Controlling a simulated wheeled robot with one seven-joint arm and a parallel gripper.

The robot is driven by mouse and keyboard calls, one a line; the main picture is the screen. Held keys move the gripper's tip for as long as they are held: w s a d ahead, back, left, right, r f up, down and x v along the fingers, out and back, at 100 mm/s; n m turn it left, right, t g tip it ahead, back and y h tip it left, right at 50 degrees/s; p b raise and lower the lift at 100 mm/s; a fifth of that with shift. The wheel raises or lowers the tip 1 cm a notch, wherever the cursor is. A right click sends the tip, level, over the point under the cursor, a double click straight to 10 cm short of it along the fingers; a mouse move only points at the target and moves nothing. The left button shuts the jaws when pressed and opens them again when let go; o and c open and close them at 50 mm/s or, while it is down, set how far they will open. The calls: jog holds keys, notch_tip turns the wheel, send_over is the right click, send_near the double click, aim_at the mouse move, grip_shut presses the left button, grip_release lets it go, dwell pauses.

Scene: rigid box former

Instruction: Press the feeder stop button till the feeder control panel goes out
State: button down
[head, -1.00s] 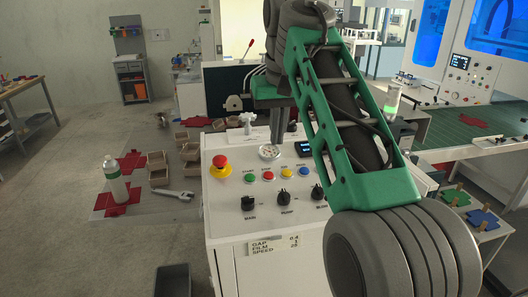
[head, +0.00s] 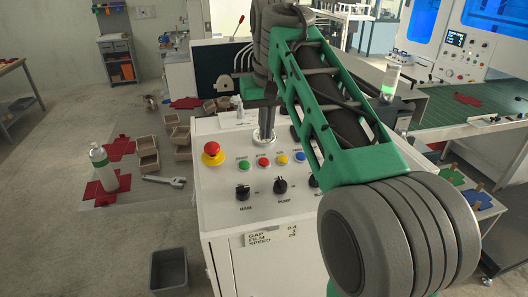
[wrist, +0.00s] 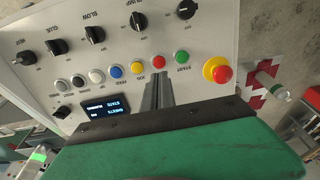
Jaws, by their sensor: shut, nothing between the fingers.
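The red button (head: 263,161), likely the feeder stop, sits on the white sloped panel between the green and yellow buttons. It shows in the wrist view (wrist: 158,62) just beyond my gripper's fingertips (wrist: 157,78); its label is hidden there.
A red mushroom button on a yellow base (head: 212,150) stands left of the green START button (wrist: 182,57). Black knobs (head: 280,185) line the panel's front. Several other buttons sit right of the yellow one. A grey bin (head: 169,270) stands on the floor.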

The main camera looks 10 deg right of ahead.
jog(key=b+x, duration=0.5)
jog(key=x, duration=0.3)
jog(key=shift+f+b, duration=0.2)
jog(key=shift+b, duration=0.2)
jog(key=shift+b+x, duration=0.75)
jog(key=shift+x, duration=0.05)
jog(key=shift+s+f, duration=0.15)
jog(key=shift+f, duration=0.2)
jog(key=p+v, duration=0.8)
jog(key=v, duration=0.2)
jog(key=w+b+v, duration=0.1)
jog(key=v, duration=0.4)
send_over(264, 162)
jog(key=s, duration=0.3)
jog(key=shift+s+r, duration=0.1)
jog(key=shift+r, duration=0.15)
